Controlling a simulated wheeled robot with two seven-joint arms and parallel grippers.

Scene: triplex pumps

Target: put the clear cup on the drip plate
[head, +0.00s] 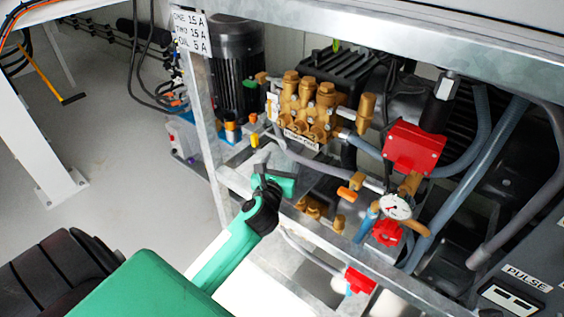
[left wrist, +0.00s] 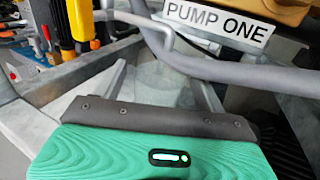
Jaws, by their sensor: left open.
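My left gripper (head: 263,160) reaches in from the lower left on its green arm, at the metal frame in front of the brass pump. It is open. In the left wrist view its green body and dark front edge (left wrist: 155,118) fill the bottom, under the "PUMP ONE" label (left wrist: 218,25). A drip plate cannot be told apart from the grey metal surfaces under the pump. My right gripper is not in view.
The brass pump (head: 305,100) stands behind the gripper. A grey pipe (left wrist: 205,66) crosses close ahead in the wrist view. Red valve boxes (head: 413,147), a gauge (head: 396,206) and hoses crowd the right. A metal beam (head: 400,35) runs across the top. Open floor lies left.

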